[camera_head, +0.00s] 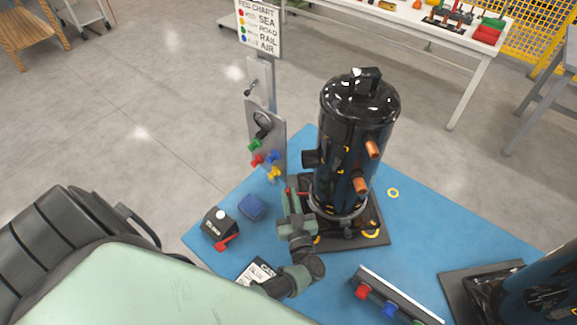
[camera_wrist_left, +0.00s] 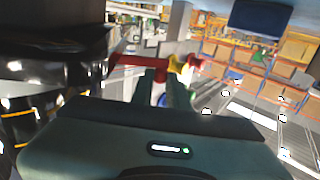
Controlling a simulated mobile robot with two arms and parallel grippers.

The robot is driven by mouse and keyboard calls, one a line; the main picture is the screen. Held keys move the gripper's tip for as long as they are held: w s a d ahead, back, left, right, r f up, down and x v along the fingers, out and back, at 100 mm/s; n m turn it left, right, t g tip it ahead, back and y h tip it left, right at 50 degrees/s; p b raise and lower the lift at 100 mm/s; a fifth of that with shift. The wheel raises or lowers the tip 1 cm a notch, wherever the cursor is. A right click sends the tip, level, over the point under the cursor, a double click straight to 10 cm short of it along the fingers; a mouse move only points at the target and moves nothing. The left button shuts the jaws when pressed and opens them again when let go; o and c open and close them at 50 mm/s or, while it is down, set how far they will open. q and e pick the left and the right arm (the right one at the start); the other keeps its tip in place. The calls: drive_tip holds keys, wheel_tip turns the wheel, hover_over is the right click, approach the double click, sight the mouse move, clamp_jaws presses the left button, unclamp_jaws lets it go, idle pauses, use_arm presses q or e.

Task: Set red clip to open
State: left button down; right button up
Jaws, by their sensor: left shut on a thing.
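The black compressor (camera_head: 350,140) stands upright on a dark base plate on the blue pallet (camera_head: 430,225). The red clip (camera_head: 302,192) shows as a small red piece at its lower left side. In the left wrist view the clip (camera_wrist_left: 140,60) is a red bar reaching right from the dark compressor body (camera_wrist_left: 60,40). My left gripper (camera_head: 289,198) is at the clip, low beside the compressor, with its fingers closed on it. In the left wrist view its fingertips (camera_wrist_left: 165,78) meet the bar. The fingers partly hide the clip. My right gripper is not in view.
A post with a peg board (camera_head: 264,135) carrying coloured pegs stands behind the gripper. A black box with a red lever (camera_head: 218,228) and a blue block (camera_head: 251,207) lie to the left. A rail with coloured blocks (camera_head: 395,295) and another dark unit (camera_head: 540,290) are at right.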

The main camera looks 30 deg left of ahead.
use_arm(q)
drive_tip(key=shift+d+n+g+y, duration=0.1)
drive_tip(key=shift+n+g+y, duration=0.2)
drive_tip(key=shift+g, duration=0.1)
drive_tip(key=c, duration=1.4)
unclamp_jaws()
drive_tip(key=shift+o, duration=0.2)
